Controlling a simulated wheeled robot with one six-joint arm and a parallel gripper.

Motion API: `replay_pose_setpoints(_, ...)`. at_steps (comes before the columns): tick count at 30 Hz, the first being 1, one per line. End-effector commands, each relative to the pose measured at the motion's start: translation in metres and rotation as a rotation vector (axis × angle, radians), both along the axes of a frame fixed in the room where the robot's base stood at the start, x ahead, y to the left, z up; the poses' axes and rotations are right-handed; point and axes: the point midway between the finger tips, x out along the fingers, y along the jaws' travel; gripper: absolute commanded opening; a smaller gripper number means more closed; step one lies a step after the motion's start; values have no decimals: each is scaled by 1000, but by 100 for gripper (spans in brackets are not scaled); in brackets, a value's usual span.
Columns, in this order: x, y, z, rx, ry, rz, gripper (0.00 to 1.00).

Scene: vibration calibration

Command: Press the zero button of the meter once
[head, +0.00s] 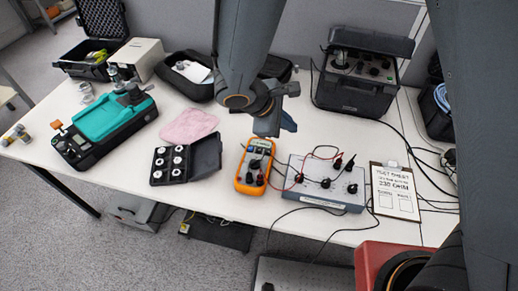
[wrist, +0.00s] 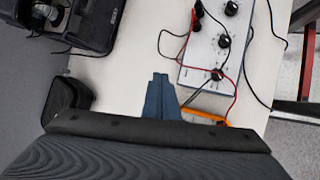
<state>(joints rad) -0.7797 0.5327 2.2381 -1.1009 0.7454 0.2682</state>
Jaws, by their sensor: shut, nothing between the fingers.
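The meter (head: 241,183) is an orange handheld multimeter lying on the white table, with a small screen, a dial and leads plugged in at its near end. Its zero button is too small to pick out. My gripper (head: 288,123) is above the table, behind and to the right of the meter, apart from it. In the wrist view my gripper's blue fingers (wrist: 158,76) are together and empty. There, only an orange edge of the meter (wrist: 204,117) shows, right of the fingers; the rest is hidden behind my gripper's body.
A grey box with knobs and leads (head: 300,193) lies right of the meter. A clipboard (head: 395,192) is farther right. A black case of weights (head: 186,160) and a pink cloth (head: 189,126) lie left. A black instrument case (head: 350,97) stands behind. Loose cables cross the table's right side.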

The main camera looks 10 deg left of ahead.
Motion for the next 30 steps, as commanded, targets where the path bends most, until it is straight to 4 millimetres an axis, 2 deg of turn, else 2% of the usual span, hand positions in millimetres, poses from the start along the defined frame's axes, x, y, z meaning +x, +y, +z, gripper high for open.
replay_pose_setpoints(1, 1, 24, -5, -34, -17, 94, 0)
replay_pose_setpoints(3, 4, 51, -8, -69, -47, 198, 0)
replay_pose_setpoints(6, 6, 77, -11, -101, -79, 293, 0)
replay_pose_setpoints(9, 6, 91, -12, -113, -95, 344, 0)
replay_pose_setpoints(23, 7, 94, -14, -117, -100, 357, 0)
replay_pose_setpoints(30, 7, 93, -29, -118, -99, 356, 0)
